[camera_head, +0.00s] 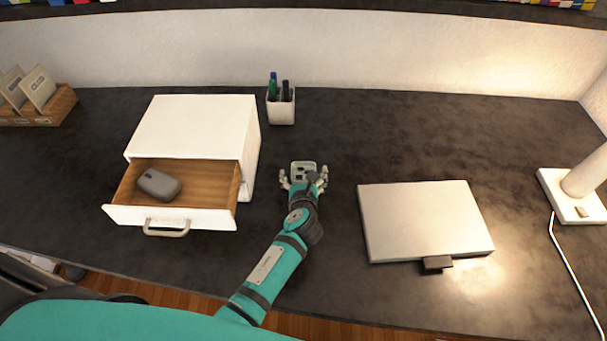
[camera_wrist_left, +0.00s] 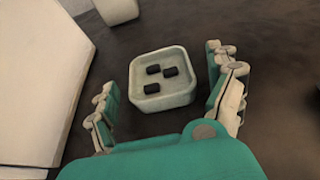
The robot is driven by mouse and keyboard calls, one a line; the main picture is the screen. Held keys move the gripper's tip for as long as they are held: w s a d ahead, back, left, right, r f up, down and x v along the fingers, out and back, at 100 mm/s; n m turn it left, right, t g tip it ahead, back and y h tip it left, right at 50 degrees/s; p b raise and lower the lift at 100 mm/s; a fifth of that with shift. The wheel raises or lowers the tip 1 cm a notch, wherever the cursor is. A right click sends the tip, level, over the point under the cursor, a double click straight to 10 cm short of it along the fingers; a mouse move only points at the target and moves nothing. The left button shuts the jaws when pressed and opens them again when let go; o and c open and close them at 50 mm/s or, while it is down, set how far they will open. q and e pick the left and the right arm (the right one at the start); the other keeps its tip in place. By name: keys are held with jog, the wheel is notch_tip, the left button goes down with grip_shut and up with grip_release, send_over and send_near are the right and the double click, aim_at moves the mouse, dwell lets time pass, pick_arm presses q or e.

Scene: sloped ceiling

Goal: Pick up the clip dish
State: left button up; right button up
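The clip dish (camera_head: 303,163) is a small pale square dish on the dark desk, right of the white drawer unit. In the left wrist view the dish (camera_wrist_left: 166,102) sits upright with 3 black clips in it. My left gripper (camera_head: 304,178) reaches over the desk at the dish, fingers spread. In the left wrist view its fingers (camera_wrist_left: 165,90) stand apart on either side of the dish's near part, with visible gaps between them and its walls. The gripper is open and empty. My right gripper is not in view.
The white drawer unit (camera_head: 190,125) stands to the left, its drawer (camera_head: 165,215) open with a grey mouse (camera_head: 159,185) inside. A pen cup (camera_head: 281,109) stands behind the dish. A closed flat silver laptop-like slab (camera_head: 425,220) lies right. A lamp base (camera_head: 572,197) is far right.

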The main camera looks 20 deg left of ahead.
pick_arm(q)
jog(key=c, duration=1.1)
